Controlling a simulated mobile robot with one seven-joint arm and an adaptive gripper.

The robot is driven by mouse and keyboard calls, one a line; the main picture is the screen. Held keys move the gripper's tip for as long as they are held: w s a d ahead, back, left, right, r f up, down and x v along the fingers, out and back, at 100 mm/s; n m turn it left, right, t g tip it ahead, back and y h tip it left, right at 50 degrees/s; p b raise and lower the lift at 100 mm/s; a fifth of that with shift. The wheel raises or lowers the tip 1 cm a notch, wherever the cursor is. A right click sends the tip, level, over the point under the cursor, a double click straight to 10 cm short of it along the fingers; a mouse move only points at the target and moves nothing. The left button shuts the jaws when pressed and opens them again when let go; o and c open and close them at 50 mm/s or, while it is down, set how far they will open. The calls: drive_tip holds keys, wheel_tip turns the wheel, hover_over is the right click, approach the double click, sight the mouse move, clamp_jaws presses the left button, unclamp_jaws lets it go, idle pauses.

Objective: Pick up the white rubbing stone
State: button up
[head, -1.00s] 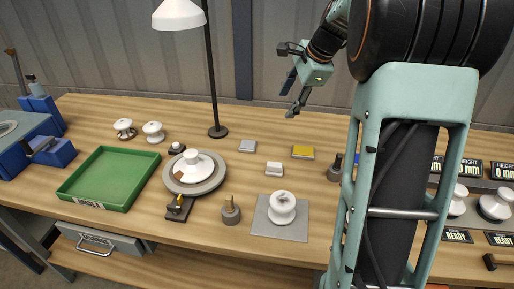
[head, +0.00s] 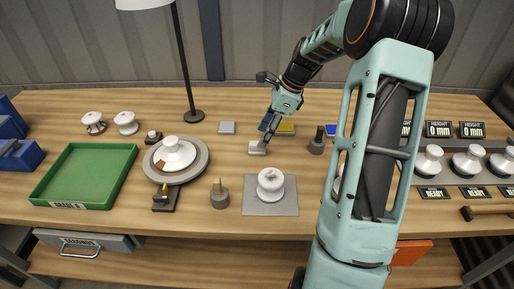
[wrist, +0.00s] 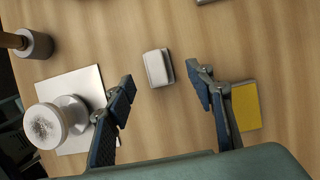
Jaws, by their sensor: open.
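The white rubbing stone (head: 257,147) is a small white block lying flat on the wooden table, in the middle of the head view. In the head view my gripper (head: 265,136) hangs over the stone's spot, and a fingertip overlaps the stone's right end. I cannot tell from this whether they touch.
A yellow block (wrist: 246,106) lies by the right finger. A white insulator (wrist: 56,121) on a grey plate (wrist: 88,84) stands by the left finger. A grey block (head: 227,128), a dark-tipped holder (head: 317,141) and a green tray (head: 123,158) are also on the table.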

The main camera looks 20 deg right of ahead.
sight(256, 143)
drive_tip(key=x, duration=0.5)
drive_tip(key=shift+s+a+r, duration=0.1)
drive_tip(key=shift+s+a, duration=0.05)
drive_tip(key=shift+a, duration=0.1)
clamp_jaws()
drive_tip(key=shift+r, duration=0.1)
drive_tip(key=shift+r, duration=0.5)
wheel_tip(256, 143, up, 3)
drive_tip(key=shift+s+d+f, duration=0.1)
drive_tip(key=shift+f, duration=0.15)
drive_tip(key=s+d+r+b, duration=0.1)
drive_tip(key=s+r, duration=0.8)
drive_tip(key=s, duration=0.4)
drive_tip(key=shift+s+d+r, duration=0.2)
drive_tip(key=shift+s+d, duration=0.1)
drive_tip(key=shift+s, duration=0.05)
